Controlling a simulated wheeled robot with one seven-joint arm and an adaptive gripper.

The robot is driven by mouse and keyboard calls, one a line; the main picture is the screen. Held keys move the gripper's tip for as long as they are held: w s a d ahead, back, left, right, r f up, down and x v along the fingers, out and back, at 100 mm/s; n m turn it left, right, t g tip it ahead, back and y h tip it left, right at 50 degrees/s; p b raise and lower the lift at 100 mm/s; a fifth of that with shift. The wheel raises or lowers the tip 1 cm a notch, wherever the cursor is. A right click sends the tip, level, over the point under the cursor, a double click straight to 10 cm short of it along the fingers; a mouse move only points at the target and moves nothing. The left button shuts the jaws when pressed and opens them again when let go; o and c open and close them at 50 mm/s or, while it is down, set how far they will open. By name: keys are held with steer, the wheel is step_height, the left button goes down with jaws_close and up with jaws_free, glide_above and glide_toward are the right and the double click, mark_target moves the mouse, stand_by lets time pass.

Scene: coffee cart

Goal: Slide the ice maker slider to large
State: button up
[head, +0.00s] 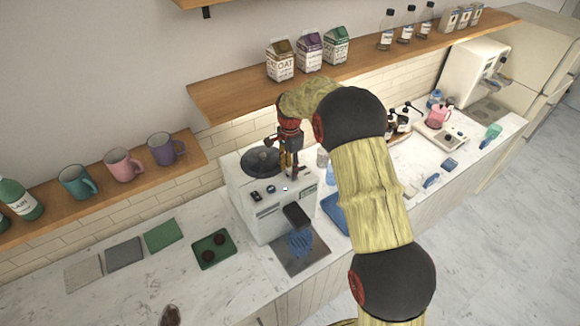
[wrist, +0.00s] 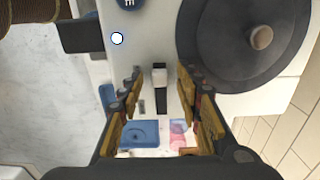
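The ice maker (head: 262,215) is the white box-shaped machine with a dark round lid (head: 260,161), mid-counter. The lid also shows in the wrist view (wrist: 235,45). What looks like its slider, a small light knob (wrist: 159,77) on a black strip, lies in the wrist view between my fingertips. My gripper (head: 290,165) points down over the right part of the machine's top. In the wrist view my gripper (wrist: 160,80) is open, one finger on each side of the knob, with a visible gap to each. Any size labels by the slider are unreadable.
The shelf with cartons (head: 245,90) hangs close behind my arm. Cups (head: 122,164) stand on the left shelf.

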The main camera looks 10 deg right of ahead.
steer(key=shift+c, duration=1.3)
jaws_close()
